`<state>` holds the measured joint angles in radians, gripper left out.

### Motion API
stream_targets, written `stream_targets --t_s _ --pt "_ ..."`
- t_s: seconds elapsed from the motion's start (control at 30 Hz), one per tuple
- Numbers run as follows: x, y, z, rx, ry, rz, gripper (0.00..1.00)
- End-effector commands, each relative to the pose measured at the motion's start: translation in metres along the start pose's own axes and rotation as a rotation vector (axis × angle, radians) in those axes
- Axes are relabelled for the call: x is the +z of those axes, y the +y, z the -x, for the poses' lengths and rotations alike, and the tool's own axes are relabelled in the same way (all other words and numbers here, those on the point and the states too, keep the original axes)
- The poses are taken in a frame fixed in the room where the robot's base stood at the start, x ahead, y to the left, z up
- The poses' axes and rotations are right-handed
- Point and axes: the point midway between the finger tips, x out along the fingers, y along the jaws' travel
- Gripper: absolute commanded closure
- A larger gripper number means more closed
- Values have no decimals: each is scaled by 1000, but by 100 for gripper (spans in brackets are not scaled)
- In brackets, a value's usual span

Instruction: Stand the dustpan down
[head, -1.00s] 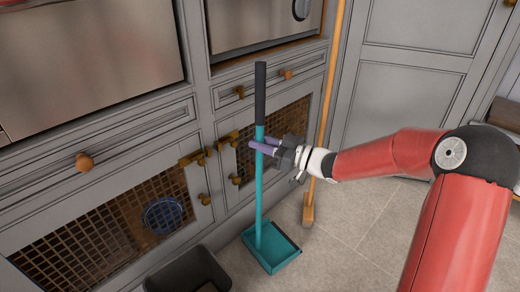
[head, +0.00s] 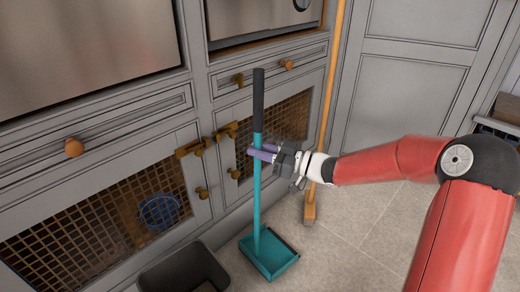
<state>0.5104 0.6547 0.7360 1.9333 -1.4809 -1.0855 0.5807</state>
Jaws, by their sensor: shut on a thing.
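The teal dustpan (head: 270,254) has a long upright teal handle with a black grip (head: 258,98) at its top. It stands nearly vertical in the head view, its pan low over the tiled floor. I cannot tell for sure whether the pan touches the floor. My gripper (head: 262,154), with purple fingers, is shut on the handle a little above its middle and reaches it from the right.
A dark bin (head: 184,270) stands at the left of the pan. A wooden broom (head: 312,206) leans behind my gripper. Grey cabinets with mesh doors (head: 115,222) and knobs stand close behind. Open tiled floor (head: 365,230) lies to the right.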

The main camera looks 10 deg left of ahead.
Motion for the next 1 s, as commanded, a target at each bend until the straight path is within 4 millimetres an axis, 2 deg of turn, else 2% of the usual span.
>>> stream_targets --t_s 0.5,1.0 --pt "-1 0 0 0 2 2 100" --pt "8 0 0 -1 2 1 100"
